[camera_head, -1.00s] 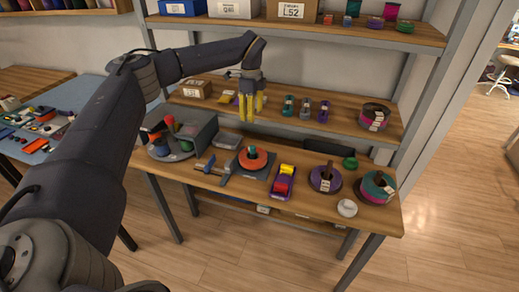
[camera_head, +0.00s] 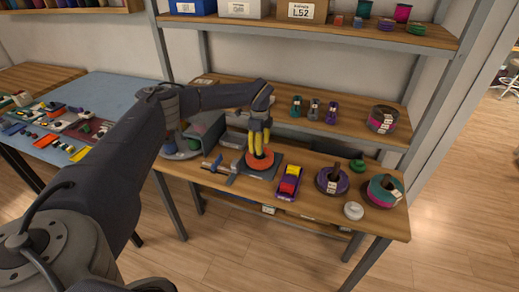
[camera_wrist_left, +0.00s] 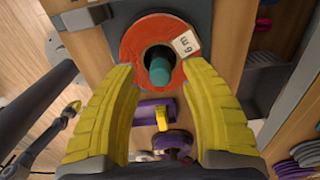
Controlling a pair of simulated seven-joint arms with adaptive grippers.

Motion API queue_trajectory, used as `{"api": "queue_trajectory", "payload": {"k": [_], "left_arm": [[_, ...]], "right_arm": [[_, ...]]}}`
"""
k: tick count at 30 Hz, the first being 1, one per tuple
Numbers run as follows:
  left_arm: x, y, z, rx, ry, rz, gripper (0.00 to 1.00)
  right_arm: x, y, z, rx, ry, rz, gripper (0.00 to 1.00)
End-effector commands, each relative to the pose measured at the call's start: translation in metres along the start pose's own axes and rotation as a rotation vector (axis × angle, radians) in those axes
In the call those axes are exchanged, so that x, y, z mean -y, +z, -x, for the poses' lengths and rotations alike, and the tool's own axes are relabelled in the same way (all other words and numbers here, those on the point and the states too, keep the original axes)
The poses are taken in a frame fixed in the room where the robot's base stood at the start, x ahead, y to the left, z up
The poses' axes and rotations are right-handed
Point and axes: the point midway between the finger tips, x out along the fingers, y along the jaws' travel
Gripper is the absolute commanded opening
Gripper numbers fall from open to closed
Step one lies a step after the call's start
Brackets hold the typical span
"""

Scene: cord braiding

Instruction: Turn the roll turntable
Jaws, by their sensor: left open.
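The orange-red roll (camera_head: 262,165) lies flat on the grey turntable base (camera_head: 276,173) on the bench. In the left wrist view the roll (camera_wrist_left: 134,42) is a flat ring with a white label (camera_wrist_left: 187,44) on it. A teal peg (camera_wrist_left: 160,72) stands in its central hole. My left gripper (camera_head: 259,152) has yellow ribbed fingers and points down over the roll. In the wrist view the open fingers (camera_wrist_left: 158,72) are on either side of the peg, over the near part of the roll. I cannot tell whether they touch it. My right gripper is not in view.
A clamp-like tool (camera_head: 222,168) is left of the turntable. A purple tray (camera_head: 286,197) with red and yellow pieces is to its right. Purple (camera_head: 331,180) and teal-pink (camera_head: 384,190) rolls and a white spool (camera_head: 353,211) are further right. Spools stand on the shelf behind.

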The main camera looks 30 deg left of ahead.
Motion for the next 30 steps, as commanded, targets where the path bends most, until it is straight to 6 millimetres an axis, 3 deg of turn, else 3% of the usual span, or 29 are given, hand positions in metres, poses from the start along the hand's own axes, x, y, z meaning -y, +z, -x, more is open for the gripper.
{"api": "queue_trajectory", "payload": {"k": [7, 20, 30], "left_arm": [[0.0, 0.0, -0.018, -0.001, 0.0, 0.001, 0.45], [0.0, 0.0, -0.021, -0.001, -0.001, 0.001, 0.47], [0.0, 0.0, -0.021, -0.001, 0.0, 0.001, 0.07]], "right_arm": [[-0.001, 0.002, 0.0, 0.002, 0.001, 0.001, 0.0], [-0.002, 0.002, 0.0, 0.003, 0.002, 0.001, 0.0], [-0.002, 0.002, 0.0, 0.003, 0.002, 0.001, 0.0]]}}
